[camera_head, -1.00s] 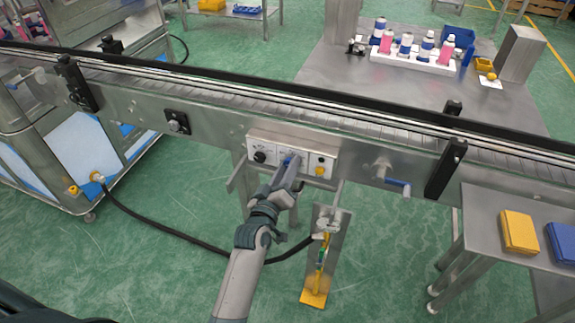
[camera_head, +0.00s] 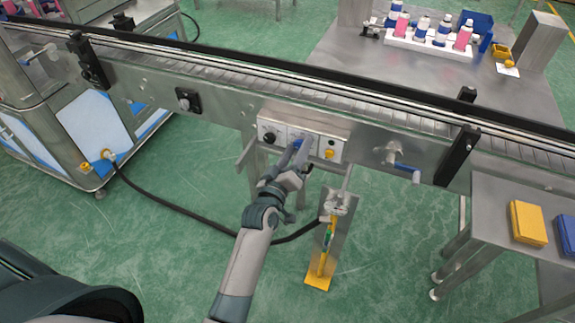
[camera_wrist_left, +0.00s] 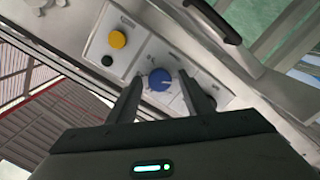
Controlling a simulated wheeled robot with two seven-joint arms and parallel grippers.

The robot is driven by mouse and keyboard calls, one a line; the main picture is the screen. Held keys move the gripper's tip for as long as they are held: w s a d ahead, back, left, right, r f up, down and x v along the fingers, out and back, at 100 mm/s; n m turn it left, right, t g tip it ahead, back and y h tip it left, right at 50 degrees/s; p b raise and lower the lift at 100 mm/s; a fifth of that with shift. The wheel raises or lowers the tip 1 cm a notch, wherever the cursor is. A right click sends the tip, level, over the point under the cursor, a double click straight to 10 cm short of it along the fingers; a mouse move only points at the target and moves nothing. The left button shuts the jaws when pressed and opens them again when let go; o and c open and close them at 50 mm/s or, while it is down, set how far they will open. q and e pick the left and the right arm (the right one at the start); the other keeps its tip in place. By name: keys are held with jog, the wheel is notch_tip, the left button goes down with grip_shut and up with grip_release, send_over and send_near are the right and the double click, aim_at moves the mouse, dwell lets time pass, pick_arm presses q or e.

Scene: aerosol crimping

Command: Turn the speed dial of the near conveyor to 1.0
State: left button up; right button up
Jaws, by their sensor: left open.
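The near conveyor (camera_head: 215,107) runs across the head view with a pale control box (camera_head: 340,147) on its near side. The blue speed dial (camera_wrist_left: 159,80) sits on that box, between the two fingers of my left gripper (camera_wrist_left: 165,92) in the left wrist view. The fingers are open, one on each side of the dial; I cannot tell whether either touches it. The dial's setting is too small to read. In the head view my left gripper (camera_head: 297,150) reaches up to the box and largely covers the dial. My right gripper is not in view.
The box also carries a black knob (camera_head: 269,138) and a yellow button (camera_head: 329,154). A blue-handled crank (camera_head: 407,168) sticks out to the right. A yellow-footed stand (camera_head: 318,283) and black hose (camera_head: 180,217) are below. A side table (camera_head: 488,200) stands right.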

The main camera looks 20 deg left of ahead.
pick_arm(q)
jog(key=shift+s, duration=0.55)
jog(key=s+b, duration=0.3)
jog(key=s, duration=1.3)
jog(key=shift+a, duration=0.3)
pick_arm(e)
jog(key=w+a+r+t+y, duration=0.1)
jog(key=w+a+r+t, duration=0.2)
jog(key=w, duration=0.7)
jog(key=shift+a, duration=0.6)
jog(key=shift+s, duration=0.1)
